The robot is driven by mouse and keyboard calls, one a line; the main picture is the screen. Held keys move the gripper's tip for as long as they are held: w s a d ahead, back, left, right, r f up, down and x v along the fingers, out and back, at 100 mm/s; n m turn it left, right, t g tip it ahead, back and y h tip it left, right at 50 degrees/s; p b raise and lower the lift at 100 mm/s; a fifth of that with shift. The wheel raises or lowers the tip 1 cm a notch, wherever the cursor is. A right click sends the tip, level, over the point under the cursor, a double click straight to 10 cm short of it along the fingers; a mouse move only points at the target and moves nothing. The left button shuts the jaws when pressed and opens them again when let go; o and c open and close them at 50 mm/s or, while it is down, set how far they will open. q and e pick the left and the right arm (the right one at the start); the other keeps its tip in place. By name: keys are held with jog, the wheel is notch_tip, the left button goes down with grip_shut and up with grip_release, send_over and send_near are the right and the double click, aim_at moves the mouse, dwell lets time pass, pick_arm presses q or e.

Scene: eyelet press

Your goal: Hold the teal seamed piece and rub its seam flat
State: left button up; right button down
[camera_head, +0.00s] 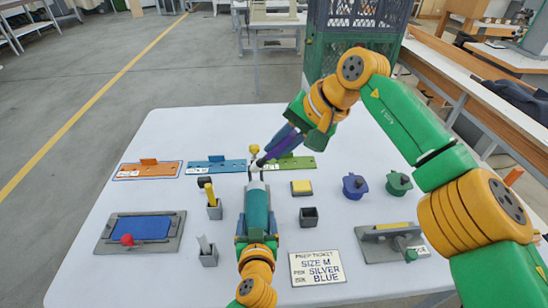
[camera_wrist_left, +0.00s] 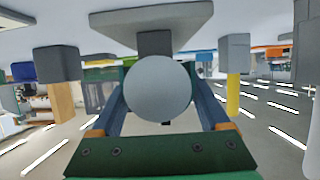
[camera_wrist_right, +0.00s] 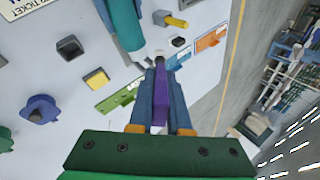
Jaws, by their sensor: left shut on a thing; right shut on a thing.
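The teal piece (camera_head: 258,205) is a tube with a pale end, lying along the line of my left forearm. My left gripper (camera_head: 257,222) is shut on it, one finger at each side. In the left wrist view a round grey end (camera_wrist_left: 158,88) fills the space between the fingers; the seam cannot be made out. My right gripper (camera_head: 271,155) is shut on a purple bar (camera_wrist_right: 160,95). The bar's tip is close to the pale end of the teal piece (camera_wrist_right: 125,22); I cannot tell whether they touch.
Orange (camera_head: 150,170), blue (camera_head: 202,168) and green (camera_head: 298,164) plates lie behind. Grey cups with handles (camera_head: 214,212) stand left. A yellow pad (camera_head: 301,187), dark box (camera_head: 309,217), navy pot (camera_head: 354,188) and ticket (camera_head: 317,267) lie right. A blue mat (camera_head: 140,228) lies front left.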

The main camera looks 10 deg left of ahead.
pick_arm(q)
jog(key=o, duration=0.9)
jog(key=v, duration=1.2)
